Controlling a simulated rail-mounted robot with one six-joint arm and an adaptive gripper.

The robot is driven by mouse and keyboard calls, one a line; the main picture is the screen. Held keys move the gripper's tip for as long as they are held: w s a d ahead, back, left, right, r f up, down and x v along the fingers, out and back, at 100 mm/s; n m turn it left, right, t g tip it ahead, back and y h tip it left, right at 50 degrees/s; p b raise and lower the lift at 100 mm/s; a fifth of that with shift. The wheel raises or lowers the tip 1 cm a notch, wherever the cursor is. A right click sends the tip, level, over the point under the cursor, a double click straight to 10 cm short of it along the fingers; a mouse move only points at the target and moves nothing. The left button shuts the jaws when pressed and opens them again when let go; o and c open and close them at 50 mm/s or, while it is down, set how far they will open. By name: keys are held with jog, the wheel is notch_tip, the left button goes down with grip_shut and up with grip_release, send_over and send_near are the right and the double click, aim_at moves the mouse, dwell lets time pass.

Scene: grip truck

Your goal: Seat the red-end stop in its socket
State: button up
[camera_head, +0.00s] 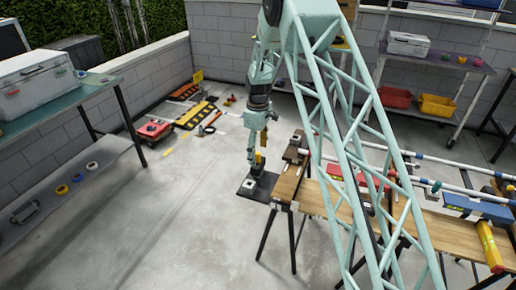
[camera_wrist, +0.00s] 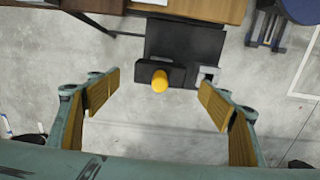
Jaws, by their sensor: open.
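My gripper (camera_wrist: 159,84) is open, its two yellow-padded fingers spread wide with nothing held. Between the fingertips in the wrist view is a yellow knob (camera_wrist: 160,82) on a small black block (camera_wrist: 177,74). I cannot tell the height gap between fingers and knob. A grey square-holed bracket (camera_wrist: 208,75) sits just right of the block. Both are at the near edge of a black plate (camera_wrist: 185,42). In the head view my gripper (camera_head: 256,153) hangs over this plate (camera_head: 265,188), with a pale square piece (camera_head: 249,184) at its left. No red end on the knobbed block is visible.
A wooden bench (camera_head: 315,198) adjoins the plate and carries rails (camera_head: 380,180), red pieces (camera_head: 374,178) and a blue piece (camera_head: 478,207). My arm's lattice hides part of it. A side table (camera_head: 85,95) stands left. Open concrete floor lies between.

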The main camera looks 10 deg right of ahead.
aim_at(258, 162)
jog(key=shift+f+b, duration=0.55)
jog(key=shift+f, duration=2.6)
jog(key=shift+c, duration=0.8)
jog(key=c, duration=0.9)
jog(key=shift+r+p, duration=1.6)
jog(key=shift+r, duration=2.25)
